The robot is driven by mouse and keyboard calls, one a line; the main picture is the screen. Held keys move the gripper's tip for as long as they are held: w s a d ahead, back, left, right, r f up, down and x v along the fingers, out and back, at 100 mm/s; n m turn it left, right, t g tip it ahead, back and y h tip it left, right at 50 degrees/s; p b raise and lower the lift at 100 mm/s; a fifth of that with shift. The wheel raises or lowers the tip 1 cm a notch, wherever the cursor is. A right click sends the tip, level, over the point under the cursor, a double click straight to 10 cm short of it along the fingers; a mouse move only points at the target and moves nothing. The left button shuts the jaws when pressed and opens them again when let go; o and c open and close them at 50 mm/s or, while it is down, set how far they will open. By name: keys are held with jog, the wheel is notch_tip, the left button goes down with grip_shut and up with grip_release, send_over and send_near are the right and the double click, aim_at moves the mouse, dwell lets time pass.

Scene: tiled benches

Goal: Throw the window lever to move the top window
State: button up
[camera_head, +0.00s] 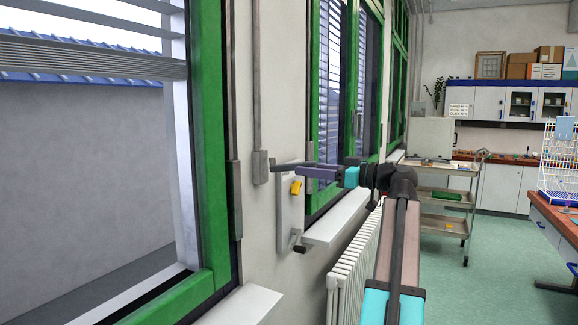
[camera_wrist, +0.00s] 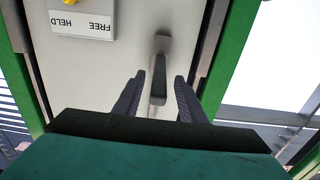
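The window lever (camera_wrist: 159,85) is a grey handle on the pale wall. In the head view, what looks like its grey housing (camera_head: 260,166) sits at the foot of a thin vertical rod between two windows. My gripper (camera_head: 282,167) reaches in from the right, its fingertips close to the lever. In the wrist view my gripper (camera_wrist: 159,78) is open, with one dark finger on each side of the lever and gaps showing. The left window (camera_head: 215,150) has a green frame; which pane the lever works cannot be told.
A panel (camera_head: 290,212) with a yellow knob (camera_head: 296,187) and a crank (camera_head: 298,242) is just below my gripper; its plate (camera_wrist: 83,22) reads HELD and FREE. A sill (camera_head: 335,218) and radiator (camera_head: 352,262) lie below right. A trolley (camera_head: 443,205) stands farther back.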

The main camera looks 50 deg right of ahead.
aim_at(276, 166)
jog(key=shift+p+x, duration=0.8)
jog(key=shift+x, duration=2.45)
jog(key=shift+c, duration=0.3)
jog(key=shift+f, duration=0.1)
grip_shut()
jog(key=shift+a+f, duration=0.1)
